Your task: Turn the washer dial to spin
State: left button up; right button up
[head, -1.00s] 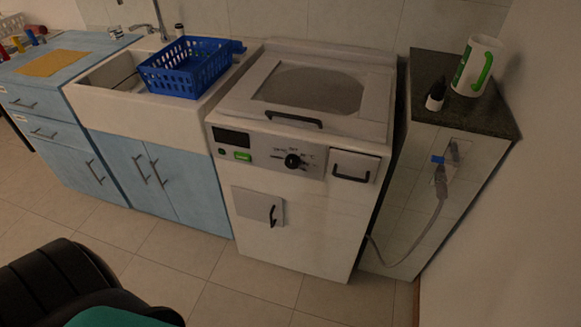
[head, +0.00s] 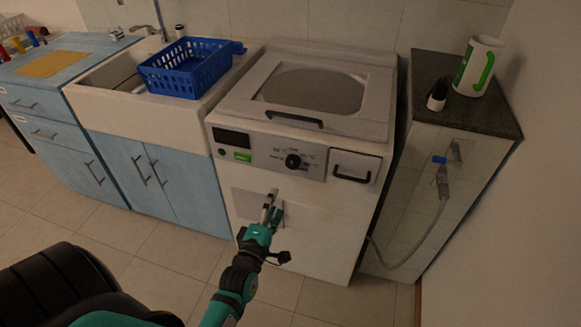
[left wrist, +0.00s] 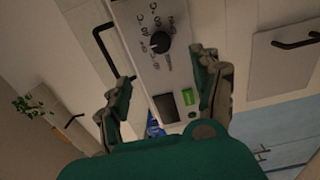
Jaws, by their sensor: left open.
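The white washer (head: 300,215) stands in the middle of the head view. Its black round dial (head: 293,161) sits on the grey control panel, between a dark display with a green button and a drawer handle. In the left wrist view the dial (left wrist: 160,42) shows beyond the fingertips, among printed temperature marks. My left gripper (head: 271,206) is open and empty, in front of the washer's lower panel and below the dial, apart from it. Its spread fingers also show in the left wrist view (left wrist: 165,82). My right gripper is not in view.
A blue basket (head: 187,68) sits on the white sink to the left. The floor in front is clear.

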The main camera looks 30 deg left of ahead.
aim_at(291, 165)
pick_arm(q)
jog(key=x, duration=1.5)
jog(key=shift+d, duration=0.1)
jog(key=shift+c, duration=0.5)
jog(key=c, duration=1.1)
jog(key=shift+o, duration=0.2)
